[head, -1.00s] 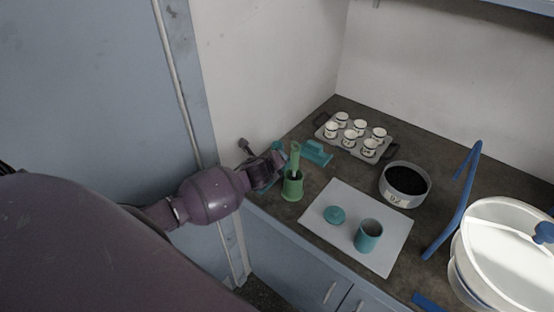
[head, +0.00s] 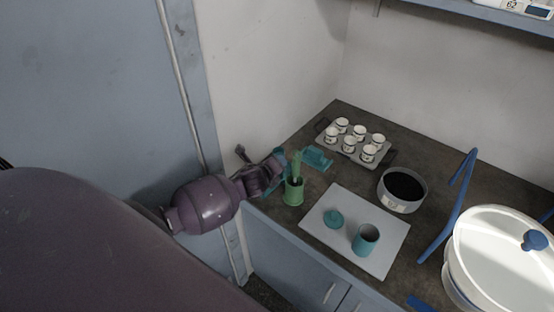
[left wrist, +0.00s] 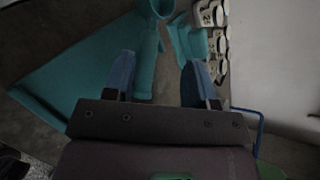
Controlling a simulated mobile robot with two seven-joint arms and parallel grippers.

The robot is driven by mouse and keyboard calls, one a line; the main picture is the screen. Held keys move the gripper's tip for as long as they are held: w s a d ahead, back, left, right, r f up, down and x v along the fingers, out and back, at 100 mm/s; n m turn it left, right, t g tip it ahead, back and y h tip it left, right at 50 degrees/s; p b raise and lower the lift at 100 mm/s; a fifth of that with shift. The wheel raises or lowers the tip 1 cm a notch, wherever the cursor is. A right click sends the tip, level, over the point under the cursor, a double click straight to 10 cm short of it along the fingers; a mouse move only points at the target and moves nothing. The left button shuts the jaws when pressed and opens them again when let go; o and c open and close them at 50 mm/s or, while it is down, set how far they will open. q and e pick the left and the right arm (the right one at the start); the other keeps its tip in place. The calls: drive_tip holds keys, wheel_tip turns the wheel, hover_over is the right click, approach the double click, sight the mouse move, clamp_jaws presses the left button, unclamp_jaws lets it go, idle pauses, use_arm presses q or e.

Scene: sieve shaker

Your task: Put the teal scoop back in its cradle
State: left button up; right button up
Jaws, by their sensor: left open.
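The teal scoop shows in the left wrist view, with a wide flat pan (left wrist: 68,75) at the left and a handle (left wrist: 146,62) running up the middle. My left gripper (left wrist: 158,70) is open, its blue fingers on either side of the handle; whether they touch it I cannot tell. In the head view my left gripper (head: 279,168) is at the counter's left edge and hides most of the scoop. A teal holder, apparently the cradle (head: 317,158), sits on the counter just beyond; it also shows in the left wrist view (left wrist: 187,42). My right gripper is not in view.
A green cup (head: 292,193) with a green-handled tool stands close beside my left gripper. A tray (head: 352,153) of small white cups is behind. A white mat (head: 345,255) holds a teal jar (head: 366,239) and lid (head: 333,219). A dark-filled sieve (head: 402,188) stands right.

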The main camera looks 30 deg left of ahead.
use_arm(q)
drive_tip(key=s+d+n, duration=0.3)
drive_tip(key=s+n, duration=0.4)
drive_tip(key=s, duration=0.2)
drive_tip(key=s+d+f+n+h+p, duration=0.1)
drive_tip(key=s+d+n, duration=0.2)
drive_tip(key=s+n, duration=0.5)
drive_tip(key=s+d+n+h+p, duration=0.1)
drive_tip(key=s+d+n, duration=0.2)
drive_tip(key=s+n, duration=0.5)
drive_tip(key=shift+s+d+f+g, duration=0.2)
drive_tip(key=shift+s+d+g, duration=0.15)
drive_tip(key=shift+s, duration=0.9)
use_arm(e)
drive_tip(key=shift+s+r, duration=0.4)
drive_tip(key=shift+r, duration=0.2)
use_arm(q)
drive_tip(key=shift+f, duration=0.1)
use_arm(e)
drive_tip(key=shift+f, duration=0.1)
use_arm(q)
drive_tip(key=b+x, duration=0.1)
drive_tip(key=b, duration=0.2)
drive_tip(key=shift+w+f, duration=0.2)
drive_tip(key=shift+f, duration=0.15)
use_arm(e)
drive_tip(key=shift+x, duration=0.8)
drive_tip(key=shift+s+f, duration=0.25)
